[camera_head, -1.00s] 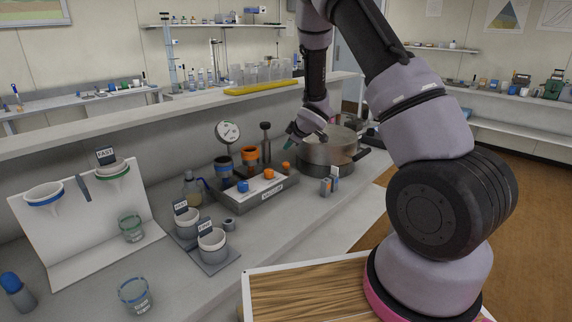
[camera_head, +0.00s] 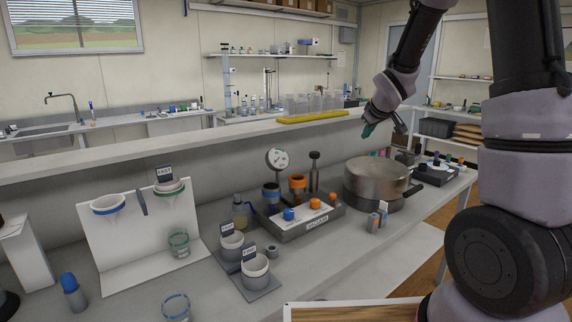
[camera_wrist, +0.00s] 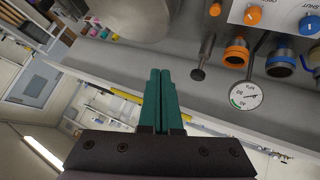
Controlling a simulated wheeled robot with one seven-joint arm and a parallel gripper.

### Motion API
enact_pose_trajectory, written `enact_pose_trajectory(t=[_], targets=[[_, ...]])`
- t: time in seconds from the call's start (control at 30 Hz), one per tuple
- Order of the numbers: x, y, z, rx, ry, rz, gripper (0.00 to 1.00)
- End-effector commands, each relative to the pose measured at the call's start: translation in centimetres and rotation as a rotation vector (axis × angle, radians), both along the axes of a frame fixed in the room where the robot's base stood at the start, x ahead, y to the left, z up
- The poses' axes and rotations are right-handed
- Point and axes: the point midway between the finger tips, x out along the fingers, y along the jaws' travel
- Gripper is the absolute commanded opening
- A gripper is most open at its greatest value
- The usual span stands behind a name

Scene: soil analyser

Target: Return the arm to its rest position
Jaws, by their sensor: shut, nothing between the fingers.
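My gripper (camera_head: 368,130) is raised above the bench, up and behind the round metal pot (camera_head: 376,176) in the head view. In the wrist view its two green fingers (camera_wrist: 162,98) lie side by side, closed, with nothing between them. The pot also shows at the top of the wrist view (camera_wrist: 138,16). The arm is bent, with its forearm reaching down from the top right of the head view.
A grey valve box (camera_head: 303,222) with blue and orange knobs stands left of the pot, with a dial gauge (camera_head: 277,160) behind it. Labelled cups (camera_head: 256,268) and a white funnel stand (camera_head: 112,250) are further left. A raised ledge (camera_head: 210,146) runs behind the bench.

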Motion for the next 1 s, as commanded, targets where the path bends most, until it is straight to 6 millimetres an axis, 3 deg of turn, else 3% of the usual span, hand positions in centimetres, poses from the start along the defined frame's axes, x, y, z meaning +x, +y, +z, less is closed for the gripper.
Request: enact_pose_trajectory(t=[0.03, 0.1, 0.3, 0.5, 0.7, 0.83, 1.0], targets=[[-1.8, -0.7, 2.3, 0.043, -0.001, -0.058, 0.00], [-4.3, -1.5, 4.5, 0.103, 0.015, -0.135, 0.00], [-12.5, -2.3, 9.6, 0.282, 0.069, -0.322, 0.00], [-21.6, -1.2, 12.6, 0.467, 0.135, -0.459, 0.00], [-29.0, 0.8, 13.7, 0.616, 0.203, -0.538, 0.00], [-31.6, 1.9, 13.8, 0.668, 0.230, -0.559, 0.00], [-32.6, 2.3, 13.7, 0.687, 0.244, -0.569, 0.00]])
